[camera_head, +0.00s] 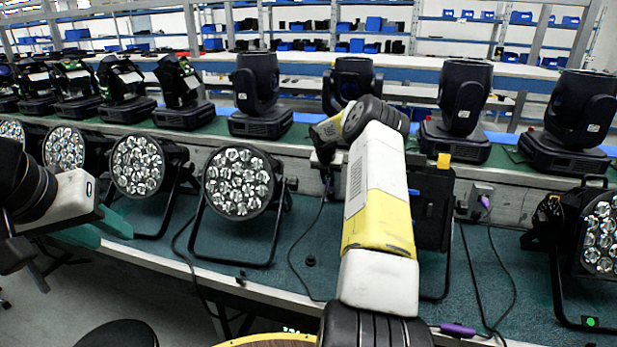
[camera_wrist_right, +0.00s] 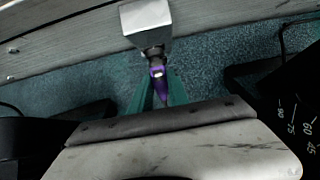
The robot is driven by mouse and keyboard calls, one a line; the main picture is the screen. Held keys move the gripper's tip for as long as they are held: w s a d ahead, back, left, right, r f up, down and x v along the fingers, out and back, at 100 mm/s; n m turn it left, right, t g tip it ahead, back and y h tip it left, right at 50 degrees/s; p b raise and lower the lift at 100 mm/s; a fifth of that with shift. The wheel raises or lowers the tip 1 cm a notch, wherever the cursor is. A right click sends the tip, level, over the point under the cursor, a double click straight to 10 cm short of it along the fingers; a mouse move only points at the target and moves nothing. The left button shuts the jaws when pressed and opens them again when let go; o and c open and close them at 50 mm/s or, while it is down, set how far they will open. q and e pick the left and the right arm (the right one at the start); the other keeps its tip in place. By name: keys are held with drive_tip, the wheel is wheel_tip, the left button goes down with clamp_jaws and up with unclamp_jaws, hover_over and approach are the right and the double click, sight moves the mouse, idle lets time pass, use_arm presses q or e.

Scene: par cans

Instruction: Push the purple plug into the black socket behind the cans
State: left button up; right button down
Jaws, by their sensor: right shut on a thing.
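The purple plug (camera_wrist_right: 160,88) is between the green fingers of my right gripper (camera_wrist_right: 158,82), which is shut on it. Its front end is at the dark socket (camera_wrist_right: 153,52) under a light grey box (camera_wrist_right: 146,22) on the rail. I cannot tell how deep it sits. In the head view my right arm reaches over the bench to the rail behind the cans, and its gripper is mostly hidden. A dark cable (camera_head: 320,212) hangs there. My left gripper (camera_head: 112,238) is open and empty at the bench's front edge, left.
Several round par cans, such as this one (camera_head: 240,183), stand on the green bench. Another grey box (camera_head: 482,190) on the rail has a purple plug in it. A loose purple plug (camera_head: 458,329) lies at the front edge. Moving-head lights (camera_head: 462,105) line the back.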

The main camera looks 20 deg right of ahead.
drive_tip(key=shift+w+d, duration=0.55)
drive_tip(key=shift+w, duration=0.25)
idle(1.9)
drive_tip(key=c, duration=1.2)
unclamp_jaws()
